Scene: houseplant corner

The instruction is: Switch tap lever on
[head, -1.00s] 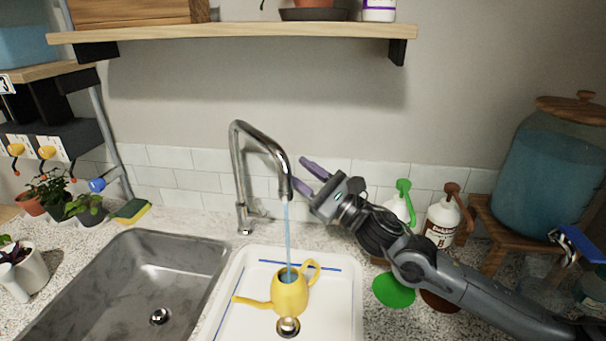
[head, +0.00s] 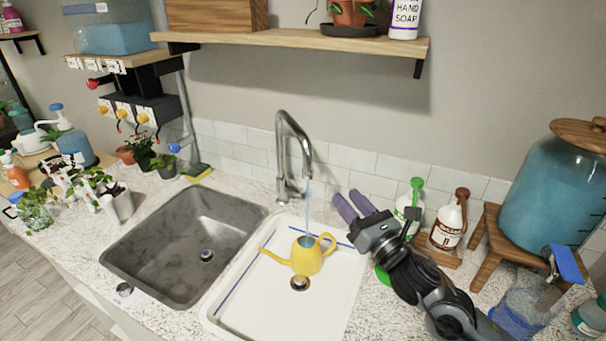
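The chrome tap (head: 282,155) stands behind the sinks with its spout bent over the white basin. A small lever (head: 294,194) shows low at its base; its exact angle is hard to tell. A blue water stream (head: 308,205) runs from the spout into the yellow watering can (head: 306,259), which stands upright in the white basin (head: 330,292). My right gripper (head: 350,200) is to the right of the tap, clear of spout and lever. Its two purple fingers are apart with nothing between them. My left gripper is out of view.
A steel sink (head: 180,245) lies empty at left. Green-topped (head: 411,200) and brown-topped (head: 449,222) pump bottles stand close behind my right gripper. A large blue jar (head: 552,190) stands on a wooden stand at right. A shelf (head: 300,40) hangs above the tap.

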